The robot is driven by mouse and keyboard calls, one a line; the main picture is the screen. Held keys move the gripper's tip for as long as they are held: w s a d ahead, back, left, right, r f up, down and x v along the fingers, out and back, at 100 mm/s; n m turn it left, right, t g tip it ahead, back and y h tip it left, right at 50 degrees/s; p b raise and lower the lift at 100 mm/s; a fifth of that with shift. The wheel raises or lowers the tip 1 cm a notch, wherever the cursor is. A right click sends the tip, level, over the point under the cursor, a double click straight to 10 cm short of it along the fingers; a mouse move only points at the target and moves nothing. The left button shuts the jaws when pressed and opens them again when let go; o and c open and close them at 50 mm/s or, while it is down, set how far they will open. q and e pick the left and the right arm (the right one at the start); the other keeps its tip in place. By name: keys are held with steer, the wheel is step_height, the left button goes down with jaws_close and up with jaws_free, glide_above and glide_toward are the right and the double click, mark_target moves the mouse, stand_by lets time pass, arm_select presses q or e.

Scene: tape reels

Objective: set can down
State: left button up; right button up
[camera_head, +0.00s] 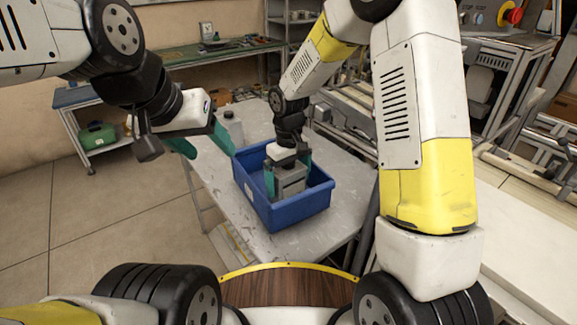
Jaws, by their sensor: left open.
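A grey can (291,184) is inside the blue bin (290,215) on the grey table. My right gripper (288,178) points down into the bin, with its teal fingers on either side of the can and seemingly shut on it. The can's base is hidden by the bin's front wall, so I cannot tell whether it touches the bottom. My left gripper (213,152) is open and empty to the left of the bin, above the table's left edge.
The table (318,236) has bare room in front of and to the right of the bin. A workbench (215,52) runs along the back wall. A low side table with a green case (97,135) stands at the left. A conveyor frame is on the right.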

step_height(320, 180, up, 12)
steer(key=shift+f, duration=0.1)
steer(key=s+d+r+m+t+y, duration=0.1)
steer(key=s+d+r+m+t, duration=0.2)
steer(key=s+d+r, duration=0.65)
steer(key=s+d+r+m+t, duration=0.1)
steer(key=s+d, duration=0.1)
steer(key=s, duration=0.3)
steer(key=s+d+r+m+t+y, duration=0.1)
steer(key=s+d+m+t, duration=0.1)
steer(key=s, duration=0.3)
steer(key=shift+d+r+m, duration=0.15)
steer(key=shift+d+m, duration=0.15)
steer(key=shift+d, duration=0.05)
